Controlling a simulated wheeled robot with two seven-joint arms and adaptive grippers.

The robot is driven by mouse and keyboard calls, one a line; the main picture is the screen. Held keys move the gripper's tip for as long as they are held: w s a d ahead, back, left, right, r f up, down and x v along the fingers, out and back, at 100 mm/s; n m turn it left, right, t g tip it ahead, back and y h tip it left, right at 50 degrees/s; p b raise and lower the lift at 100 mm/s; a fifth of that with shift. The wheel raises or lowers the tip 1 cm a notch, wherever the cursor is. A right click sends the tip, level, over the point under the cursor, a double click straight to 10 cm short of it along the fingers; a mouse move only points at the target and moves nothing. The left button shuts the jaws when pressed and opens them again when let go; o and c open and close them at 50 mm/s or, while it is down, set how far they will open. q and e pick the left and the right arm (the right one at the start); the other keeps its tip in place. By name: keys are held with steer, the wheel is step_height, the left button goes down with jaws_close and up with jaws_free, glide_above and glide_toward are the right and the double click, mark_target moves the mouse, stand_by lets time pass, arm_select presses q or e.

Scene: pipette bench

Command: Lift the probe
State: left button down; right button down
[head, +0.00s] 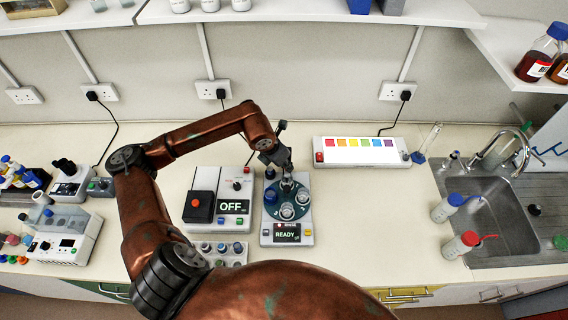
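My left gripper (287,180) points down over the round teal plate (289,221) of the READY device (308,237). Its fingers are small and dark here, and I cannot tell whether they are apart or closed on something. No probe can be told apart clearly; one at the fingertips could be hidden by the gripper. Light round cups (302,197) and a blue round piece (270,196) sit on the plate around the fingertips. My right gripper is not in view.
An OFF device with a red button (195,202) stands left, with a rack of several caps (221,249) in front. A colour-strip panel (361,151) lies back right. The sink (487,215) and two wash bottles (447,208) are right.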

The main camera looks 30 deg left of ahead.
arm_select(q)
steer(key=shift+w+r, duration=0.1)
steer(key=shift+r, duration=2.75)
steer(key=c, duration=2.1)
jaws_free()
steer(key=shift+o, duration=0.3)
steer(key=v, duration=1.2)
steer(key=shift+s, duration=0.2)
